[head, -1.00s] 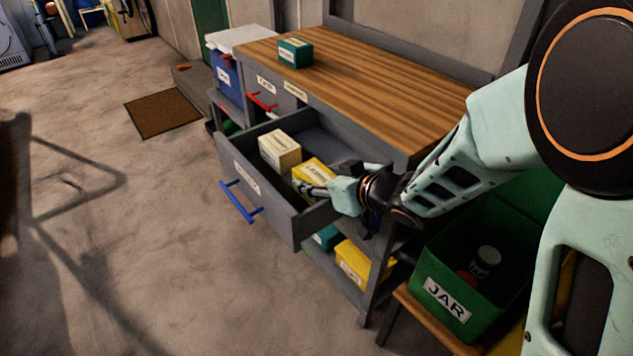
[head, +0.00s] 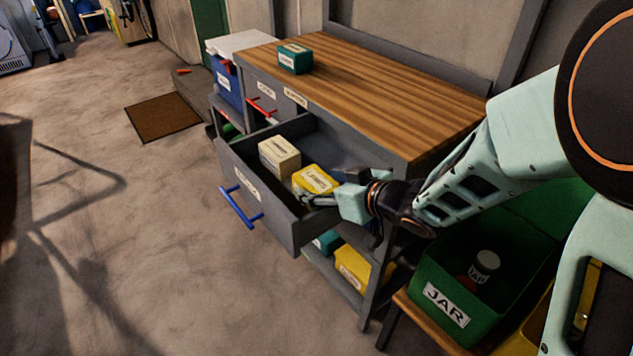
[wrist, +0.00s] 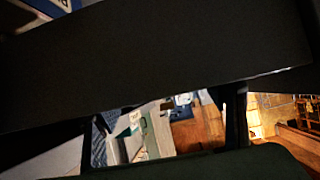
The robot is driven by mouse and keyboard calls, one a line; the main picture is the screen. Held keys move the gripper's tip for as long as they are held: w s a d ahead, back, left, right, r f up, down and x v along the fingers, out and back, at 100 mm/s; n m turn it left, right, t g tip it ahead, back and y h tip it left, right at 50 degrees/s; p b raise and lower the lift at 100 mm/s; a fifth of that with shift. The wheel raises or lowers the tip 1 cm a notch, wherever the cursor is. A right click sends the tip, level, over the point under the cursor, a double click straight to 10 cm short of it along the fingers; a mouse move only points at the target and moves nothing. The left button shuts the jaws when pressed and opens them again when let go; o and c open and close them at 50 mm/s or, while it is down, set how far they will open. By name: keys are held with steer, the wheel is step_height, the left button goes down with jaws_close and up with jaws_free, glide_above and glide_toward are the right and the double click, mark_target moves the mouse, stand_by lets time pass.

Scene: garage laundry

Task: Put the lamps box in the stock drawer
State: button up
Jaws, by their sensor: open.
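A yellow box with a white label (head: 316,179) is in the open drawer (head: 270,205), near its right end; the label is too small to read surely, so I cannot confirm it is the lamps box. A cream box (head: 280,156) stands beside it on the left. The drawer has a blue handle (head: 240,207) and is pulled well out. My gripper (head: 323,188) is open at the right side of the yellow box, its fingers close around that end. Whether they touch it cannot be told. The wrist view is mostly dark and does not show the box clearly.
A teal box (head: 295,58) stands on the wooden bench top (head: 375,85). Another yellow box (head: 352,266) is on the shelf below the drawer. A green JAR bin (head: 445,303) stands at the right, under my arm.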

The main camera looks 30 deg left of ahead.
steer(key=p+v, duration=0.2)
steer(key=v, duration=0.8)
steer(key=shift+p, duration=0.3)
steer(key=shift+w, duration=0.1)
